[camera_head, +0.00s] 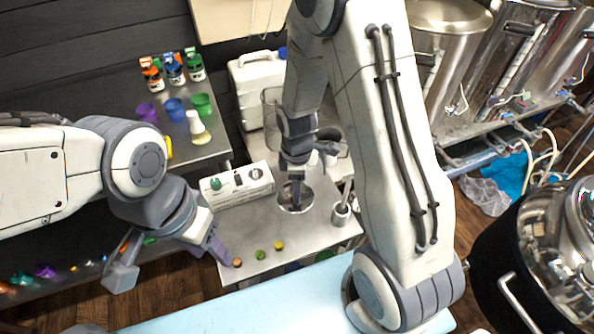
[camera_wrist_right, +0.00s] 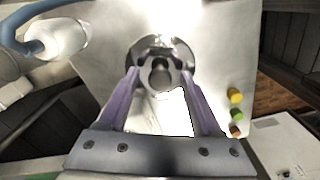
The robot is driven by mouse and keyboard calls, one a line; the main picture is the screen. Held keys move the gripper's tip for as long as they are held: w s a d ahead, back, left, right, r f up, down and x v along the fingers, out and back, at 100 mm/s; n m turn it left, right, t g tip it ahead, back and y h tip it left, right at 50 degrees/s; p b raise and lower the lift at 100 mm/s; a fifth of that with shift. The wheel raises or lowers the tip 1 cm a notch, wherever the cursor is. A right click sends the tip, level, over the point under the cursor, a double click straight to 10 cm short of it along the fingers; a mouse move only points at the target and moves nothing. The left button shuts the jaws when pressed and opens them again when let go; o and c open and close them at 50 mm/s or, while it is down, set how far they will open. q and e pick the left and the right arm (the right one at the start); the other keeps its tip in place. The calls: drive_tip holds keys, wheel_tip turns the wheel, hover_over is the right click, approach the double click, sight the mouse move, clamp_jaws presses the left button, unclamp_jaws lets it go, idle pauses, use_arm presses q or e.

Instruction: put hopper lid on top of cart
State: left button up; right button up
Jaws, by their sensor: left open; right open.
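A round, shiny metal disc with a raised knob, which looks like the hopper lid (camera_head: 286,204), lies on the metal cart top (camera_head: 318,232). In the right wrist view the lid (camera_wrist_right: 182,54) is ahead of my right gripper (camera_wrist_right: 160,88), whose two purple fingers are open on either side of the knob. In the head view my right gripper (camera_head: 297,190) points down over the lid and hides part of it. I cannot tell whether the fingers touch it. My left gripper (camera_head: 168,262) is open and empty, left of the cart's front corner.
Small orange, green (camera_head: 260,254) and yellow caps lie near the cart's front edge. A white box (camera_head: 237,185) and a small metal cup (camera_head: 341,213) stand beside the lid. Bottles and cups fill a bench (camera_head: 212,150) at left. A large pot (camera_head: 520,270) stands right.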

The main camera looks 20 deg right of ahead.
wheel_tip(320, 180, up, 10)
drive_tip(key=s+a+r+m, duration=0.3)
drive_tip(key=s+a+r, duration=0.1)
drive_tip(key=s, duration=0.5)
drive_tip(key=s+a+r+m+y, duration=0.1)
drive_tip(key=s+a+r+m, duration=0.2)
drive_tip(key=s+a, duration=0.4)
drive_tip(key=s+r, duration=0.1)
drive_tip(key=s, duration=0.2)
drive_tip(key=shift+a+r+m, duration=0.2)
drive_tip(key=shift+a+m, duration=0.1)
